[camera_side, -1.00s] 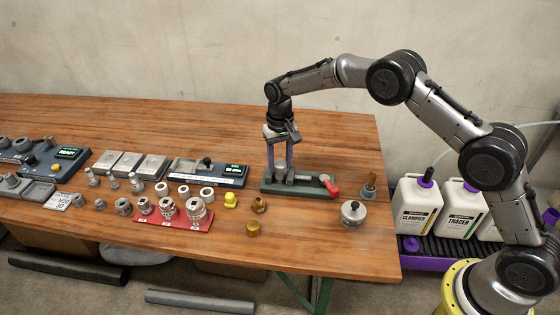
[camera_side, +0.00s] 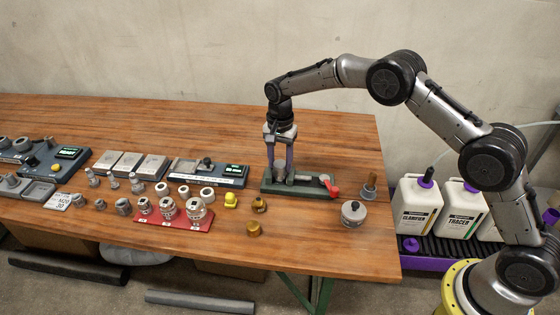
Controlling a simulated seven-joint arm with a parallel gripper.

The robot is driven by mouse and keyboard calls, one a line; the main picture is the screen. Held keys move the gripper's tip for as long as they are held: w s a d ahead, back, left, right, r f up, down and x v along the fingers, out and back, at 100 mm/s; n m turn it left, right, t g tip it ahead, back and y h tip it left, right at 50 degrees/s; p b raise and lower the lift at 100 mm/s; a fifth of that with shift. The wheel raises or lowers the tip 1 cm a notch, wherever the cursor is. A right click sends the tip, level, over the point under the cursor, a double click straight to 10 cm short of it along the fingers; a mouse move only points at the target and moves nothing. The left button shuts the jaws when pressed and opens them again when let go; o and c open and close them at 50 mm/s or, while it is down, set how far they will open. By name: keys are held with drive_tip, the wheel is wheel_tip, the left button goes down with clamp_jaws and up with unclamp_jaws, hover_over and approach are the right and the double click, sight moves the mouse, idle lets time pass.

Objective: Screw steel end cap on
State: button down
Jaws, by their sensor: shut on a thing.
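My gripper (camera_side: 280,176) points straight down over the left end of a green vise (camera_side: 308,190) with a red handle (camera_side: 334,191). Its purple-sided fingers are shut on a small grey piece at the vise, which looks like the steel end cap. The fingers hide most of this piece, and what it sits on is hidden too. I cannot tell from this view how far the cap is on its thread.
Left of the vise lie several grey fittings, pale rings (camera_side: 207,194), a red tray (camera_side: 178,222) and brass pieces (camera_side: 254,229). A round grey canister (camera_side: 354,212) and an upright brown-topped tool (camera_side: 369,186) stand to the right. The table behind the vise is clear.

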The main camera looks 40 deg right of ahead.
drive_tip(key=shift+m, duration=1.4)
drive_tip(key=m, duration=0.3)
drive_tip(key=shift+f+m, duration=0.1)
drive_tip(key=shift+m, duration=1.4)
drive_tip(key=shift+m, duration=1)
drive_tip(key=m, duration=0.4)
